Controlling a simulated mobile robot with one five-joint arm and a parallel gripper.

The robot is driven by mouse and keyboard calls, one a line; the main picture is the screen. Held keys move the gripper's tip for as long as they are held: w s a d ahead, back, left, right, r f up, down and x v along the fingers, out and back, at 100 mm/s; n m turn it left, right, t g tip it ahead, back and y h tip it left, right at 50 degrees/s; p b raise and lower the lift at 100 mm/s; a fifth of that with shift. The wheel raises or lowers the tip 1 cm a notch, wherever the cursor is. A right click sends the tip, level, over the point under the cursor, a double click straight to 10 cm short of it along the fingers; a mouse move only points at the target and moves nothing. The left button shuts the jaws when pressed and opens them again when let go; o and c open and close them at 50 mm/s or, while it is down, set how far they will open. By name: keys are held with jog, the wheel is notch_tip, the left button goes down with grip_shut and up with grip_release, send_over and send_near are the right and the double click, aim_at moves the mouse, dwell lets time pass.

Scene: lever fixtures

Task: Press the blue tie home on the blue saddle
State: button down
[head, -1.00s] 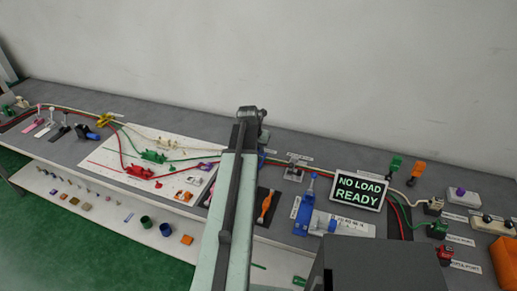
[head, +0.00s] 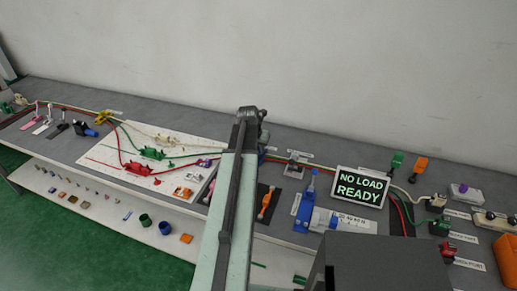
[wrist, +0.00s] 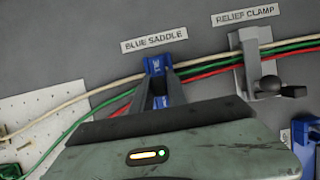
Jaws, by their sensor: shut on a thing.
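The blue saddle (wrist: 156,66) stands on the grey bench under the label "BLUE SADDLE" in the wrist view, where the cables cross it. My gripper (wrist: 158,84) is right in front of it, with its dark fingers over the cable run. The fingers are shut on a blue part, which I take to be the blue tie (wrist: 161,101); blue shows between them. Tie and saddle overlap in this view, so I cannot tell how far the tie is seated. In the head view my own arm hides the gripper and most of the saddle.
White, green and red cables run along the bench past the saddle. The relief clamp (wrist: 257,75) with a black knob stands close to the right. A white perforated board (wrist: 35,118) lies to the left. A "NO LOAD READY" display (head: 360,188) stands farther right.

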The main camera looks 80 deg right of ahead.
jog(key=shift+f, duration=0.35)
jog(key=c, duration=0.7)
grip_release()
jog(key=shift+c, duration=0.2)
jog(key=shift+r, duration=0.2)
notch_tip(320, 180, up, 7)
jog(key=p, duration=0.7)
jog(key=shift+f, duration=0.1)
jog(key=shift+w, duration=0.1)
